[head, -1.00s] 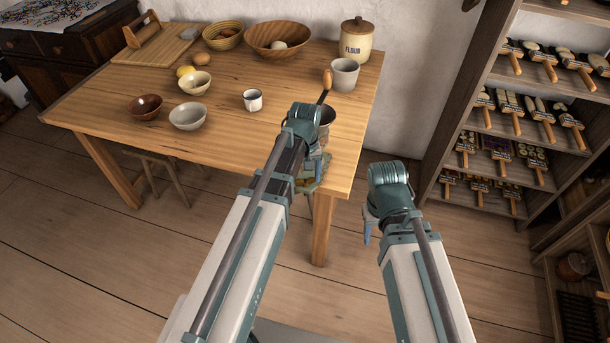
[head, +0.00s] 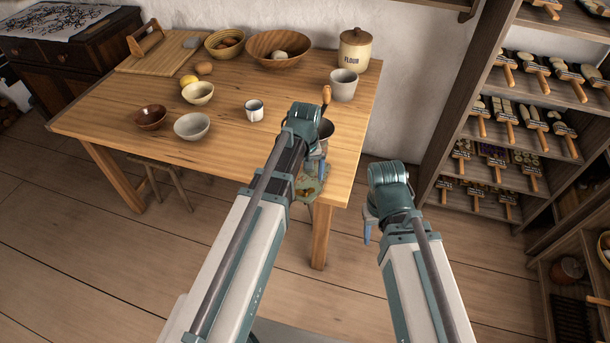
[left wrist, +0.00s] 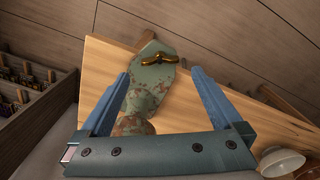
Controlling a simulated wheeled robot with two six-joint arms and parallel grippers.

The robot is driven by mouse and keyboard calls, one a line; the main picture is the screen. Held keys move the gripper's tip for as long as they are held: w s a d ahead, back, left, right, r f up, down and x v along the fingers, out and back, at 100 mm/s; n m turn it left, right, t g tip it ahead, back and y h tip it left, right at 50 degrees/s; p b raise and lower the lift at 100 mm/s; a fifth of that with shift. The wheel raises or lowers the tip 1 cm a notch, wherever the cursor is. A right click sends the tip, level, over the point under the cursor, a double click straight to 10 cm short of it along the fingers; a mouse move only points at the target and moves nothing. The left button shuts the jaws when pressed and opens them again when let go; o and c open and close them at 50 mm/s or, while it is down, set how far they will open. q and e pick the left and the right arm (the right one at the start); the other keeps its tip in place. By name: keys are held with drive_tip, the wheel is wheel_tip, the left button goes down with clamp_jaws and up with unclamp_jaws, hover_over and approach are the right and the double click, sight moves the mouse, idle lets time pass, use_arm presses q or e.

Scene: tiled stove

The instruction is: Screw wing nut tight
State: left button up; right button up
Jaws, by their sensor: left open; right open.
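The brass wing nut (left wrist: 157,58) sits on a worn green metal clamp (left wrist: 150,90) at the table edge in the left wrist view. My right gripper (head: 368,230) is open and empty, right of the table corner.
A crank with a wooden handle (head: 326,95) rises behind my left wrist. The wooden table (head: 230,150) holds a white mug (head: 254,110), several bowls, a grey cup (head: 343,84) and a flour jar (head: 355,50). A shelf (head: 435,170) stands at right; the floor between is clear.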

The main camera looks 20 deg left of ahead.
use_arm(q)
wheel_tip(320, 180, up, 9)
drive_tip(key=p, duration=0.7)
drive_tip(key=shift+f, duration=0.15)
drive_tip(key=shift+s+d, duration=0.1)
drive_tip(key=shift+c, duration=1.1)
drive_tip(key=s+d+m, duration=0.1)
drive_tip(key=s+d, duration=0.1)
drive_tip(key=s+d+m, duration=0.2)
drive_tip(key=s+d, duration=0.1)
drive_tip(key=shift+s, duration=0.35)
drive_tip(key=c, duration=0.8)
drive_tip(key=shift+o, duration=0.2)
drive_tip(key=n, duration=2.1)
hover_over(305, 188)
